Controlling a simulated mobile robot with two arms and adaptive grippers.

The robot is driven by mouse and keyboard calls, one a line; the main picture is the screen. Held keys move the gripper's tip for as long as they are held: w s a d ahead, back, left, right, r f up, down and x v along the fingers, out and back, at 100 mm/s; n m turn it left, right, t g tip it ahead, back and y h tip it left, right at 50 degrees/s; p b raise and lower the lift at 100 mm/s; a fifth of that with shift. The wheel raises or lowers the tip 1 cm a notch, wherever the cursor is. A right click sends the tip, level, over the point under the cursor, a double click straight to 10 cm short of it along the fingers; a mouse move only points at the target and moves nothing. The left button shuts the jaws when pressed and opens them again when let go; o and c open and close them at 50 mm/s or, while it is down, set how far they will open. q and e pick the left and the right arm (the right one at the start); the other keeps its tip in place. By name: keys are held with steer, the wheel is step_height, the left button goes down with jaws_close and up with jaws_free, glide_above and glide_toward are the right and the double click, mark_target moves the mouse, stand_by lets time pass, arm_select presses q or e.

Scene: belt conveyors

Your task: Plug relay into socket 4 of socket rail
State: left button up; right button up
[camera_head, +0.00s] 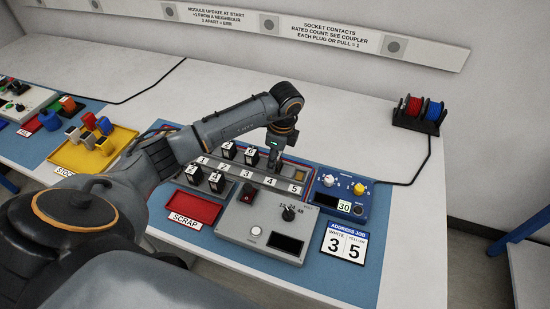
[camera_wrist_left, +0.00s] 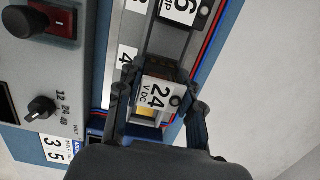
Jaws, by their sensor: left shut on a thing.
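My left gripper (camera_head: 275,158) is over the socket rail (camera_head: 283,186), near the label 4 (camera_head: 270,182). In the left wrist view its fingers (camera_wrist_left: 158,100) are shut on a relay (camera_wrist_left: 160,94) whose white top reads 24 V DC. The rail's 4 label (camera_wrist_left: 126,58) shows just beside it there. In the head view the gripper mostly hides this relay. I cannot tell whether its pins are in the socket. Two black relays with white tops (camera_head: 228,150) (camera_head: 251,156) stand on the rail left of the gripper. My right gripper is not in view.
Two more relays (camera_head: 194,174) (camera_head: 217,182) stand in front of the rail. A red scrap tray (camera_head: 190,208), a grey panel with a knob (camera_head: 262,220) and a blue unit reading 30 (camera_head: 340,195) are close by. A yellow tray (camera_head: 70,158) stands left.

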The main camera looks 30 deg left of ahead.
arm_select(q)
steer(key=shift+f+b, duration=0.3)
steer(key=shift+f, duration=0.15)
stand_by(0.4)
steer(key=shift+s+f, duration=0.15)
steer(key=shift+f, duration=0.05)
steer(key=o, duration=1.1)
steer(key=shift+o, duration=0.2)
steer(key=o, duration=0.5)
steer(key=shift+r, duration=0.1)
